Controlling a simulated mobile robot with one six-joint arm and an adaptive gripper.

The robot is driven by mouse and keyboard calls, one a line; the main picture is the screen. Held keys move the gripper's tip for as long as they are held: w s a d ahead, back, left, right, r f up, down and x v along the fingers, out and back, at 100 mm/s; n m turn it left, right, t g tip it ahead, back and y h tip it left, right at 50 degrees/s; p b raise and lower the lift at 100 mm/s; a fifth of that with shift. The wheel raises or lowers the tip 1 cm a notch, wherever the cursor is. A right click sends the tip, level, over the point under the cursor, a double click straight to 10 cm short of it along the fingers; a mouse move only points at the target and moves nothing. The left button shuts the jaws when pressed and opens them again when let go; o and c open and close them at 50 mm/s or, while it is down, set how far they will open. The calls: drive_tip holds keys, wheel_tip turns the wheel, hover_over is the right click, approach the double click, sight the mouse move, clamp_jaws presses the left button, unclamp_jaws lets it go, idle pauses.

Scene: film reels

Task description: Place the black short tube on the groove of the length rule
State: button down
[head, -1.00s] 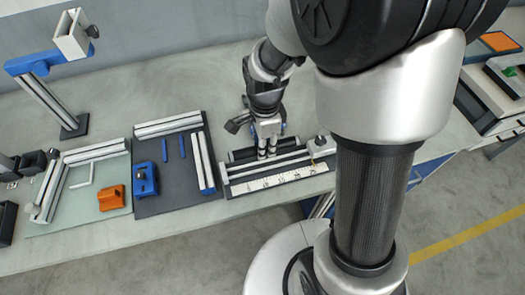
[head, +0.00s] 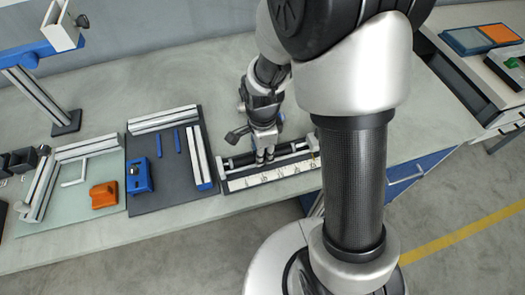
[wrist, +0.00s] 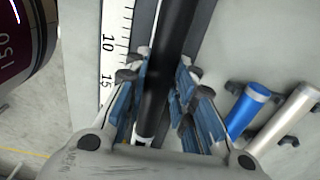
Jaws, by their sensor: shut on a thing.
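The length rule (head: 270,176) lies along the front of the bench, with a white numbered scale (wrist: 112,45) and a long groove behind it. My gripper (head: 265,157) is over the rule, its fingers pointing down. In the wrist view the black tube (wrist: 170,70) runs lengthwise between the blue-padded fingers, and my gripper (wrist: 158,105) is shut on it. The tube lies beside and roughly parallel to the scale, over or in the groove area. I cannot tell whether it touches the groove. My fingers hide its middle in the head view.
A blue tube (wrist: 248,110) and a silver tube (wrist: 286,125) lie on small dark supports beside the rule. Left of it are a dark board (head: 157,197) with rails and blue parts, and an orange block (head: 103,195). Bare bench shows behind.

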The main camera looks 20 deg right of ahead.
drive_tip(key=c, duration=1.3)
unclamp_jaws()
drive_tip(key=shift+f, duration=0.1)
drive_tip(key=shift+c, duration=0.2)
drive_tip(key=s+r+n+t+p, duration=0.1)
drive_tip(key=s+r+n+p, duration=0.15)
drive_tip(key=r, duration=0.85)
drive_tip(key=s+r+n+t+p, duration=0.15)
drive_tip(key=r+n, duration=0.25)
drive_tip(key=r, duration=0.7)
drive_tip(key=s+d+r+n+t, duration=0.1)
drive_tip(key=s+r+n+t, duration=0.1)
drive_tip(key=s+r+n, duration=0.4)
drive_tip(key=shift+s+d+r+n+p, duration=0.3)
drive_tip(key=shift+s+r+n+p, duration=0.1)
drive_tip(key=shift+s+n, duration=2.25)
drive_tip(key=shift+w, duration=0.15)
